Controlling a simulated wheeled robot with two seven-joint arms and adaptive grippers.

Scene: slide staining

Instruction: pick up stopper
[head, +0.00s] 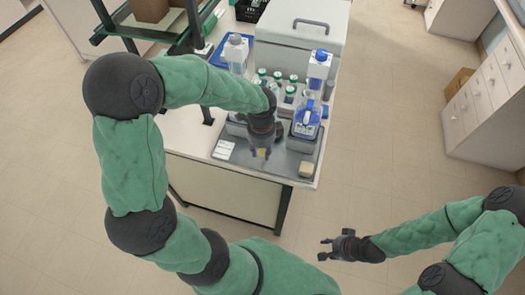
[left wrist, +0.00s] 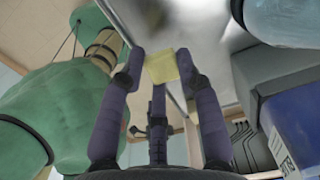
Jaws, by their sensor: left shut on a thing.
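A small pale-yellow block, which I take to be the stopper (left wrist: 162,67), sits between the fingertips of my left gripper (left wrist: 160,75) in the left wrist view. The fingers press it from both sides. In the head view my left gripper (head: 262,150) points down over the metal tray, with a bit of yellow at its tips. I cannot tell whether the stopper still touches the tray. My right gripper (head: 326,248) is open and empty, over the floor in front of the bench.
A metal tray (head: 285,168) lies at the bench's front edge, with a tan block (head: 306,170) at its right corner. Blue-capped bottles (head: 305,118) and several green-capped vials (head: 290,92) stand close behind my left gripper. A white label card (head: 223,149) lies at the left.

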